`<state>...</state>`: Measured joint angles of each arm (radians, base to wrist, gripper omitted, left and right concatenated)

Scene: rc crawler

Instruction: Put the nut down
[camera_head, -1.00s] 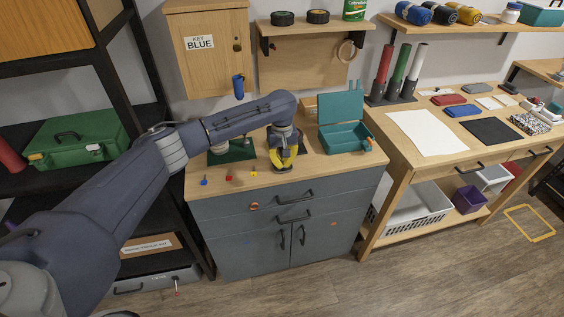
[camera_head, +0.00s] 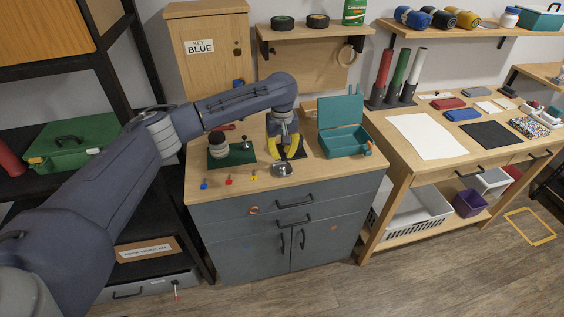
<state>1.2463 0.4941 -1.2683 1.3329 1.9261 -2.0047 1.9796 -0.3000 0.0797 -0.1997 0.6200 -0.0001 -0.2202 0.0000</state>
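My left gripper (camera_head: 287,151) hangs fingers-down over the top of the grey cabinet, left of the open teal case (camera_head: 344,139). Its yellow fingers show as a U shape. Whether the tips are apart or closed on something small is not clear. A small round silver metal piece (camera_head: 283,169) rests on the cabinet top near the front edge, just below the fingertips in the picture. It is too small to tell whether it is a dish or the nut. No separate nut can be made out. My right gripper is not in view.
A green stand (camera_head: 240,156) with a black-topped wheel-like part (camera_head: 218,145) is left of the gripper. Blue (camera_head: 205,184), red (camera_head: 229,181) and yellow (camera_head: 253,176) small pieces lie along the front of the wooden cabinet top (camera_head: 212,194). A workbench with white paper (camera_head: 424,136) stands right.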

